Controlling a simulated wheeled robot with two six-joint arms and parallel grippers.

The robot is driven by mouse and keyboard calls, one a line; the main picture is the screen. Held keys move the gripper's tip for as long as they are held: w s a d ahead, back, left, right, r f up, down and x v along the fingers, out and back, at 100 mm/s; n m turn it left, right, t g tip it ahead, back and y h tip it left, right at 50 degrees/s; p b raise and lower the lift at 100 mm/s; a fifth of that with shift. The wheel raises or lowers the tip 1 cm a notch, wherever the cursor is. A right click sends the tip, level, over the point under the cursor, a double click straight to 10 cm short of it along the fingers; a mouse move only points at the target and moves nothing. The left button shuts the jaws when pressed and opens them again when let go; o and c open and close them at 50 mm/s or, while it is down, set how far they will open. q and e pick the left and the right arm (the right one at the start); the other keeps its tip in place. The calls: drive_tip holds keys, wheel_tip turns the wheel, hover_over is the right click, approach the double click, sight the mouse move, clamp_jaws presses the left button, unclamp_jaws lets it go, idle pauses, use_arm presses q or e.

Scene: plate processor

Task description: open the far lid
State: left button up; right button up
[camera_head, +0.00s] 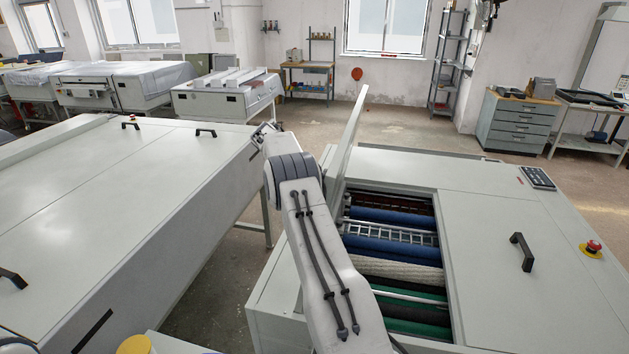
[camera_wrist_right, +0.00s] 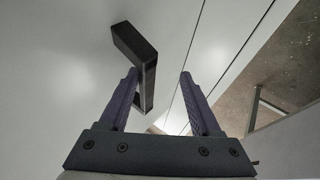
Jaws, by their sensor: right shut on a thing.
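The processor on the right has a white lid (camera_head: 353,125) standing steeply raised at the opening's left side, seen nearly edge-on. Below it the opening shows coloured rollers (camera_head: 395,218). In the right wrist view a black handle (camera_wrist_right: 134,42) is on a white panel. My right gripper (camera_wrist_right: 159,74) is shut on this handle, which runs beside the left finger. My left gripper is out of view.
A flat cover with a black handle (camera_head: 522,251) lies closed right of the opening, near a red emergency button (camera_head: 593,246). Another long white machine (camera_head: 110,190) stands to the left, across a narrow gap. Open floor (camera_head: 420,122) lies behind.

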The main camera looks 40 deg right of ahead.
drive_tip(key=shift+w+a+r, duration=0.1)
drive_tip(key=shift+w+r, duration=0.05)
drive_tip(key=shift+r, duration=0.1)
idle(0.3)
drive_tip(key=v, duration=1)
drive_tip(key=shift+a+b, duration=0.15)
drive_tip(key=shift+b, duration=0.25)
drive_tip(key=shift+r, duration=0.15)
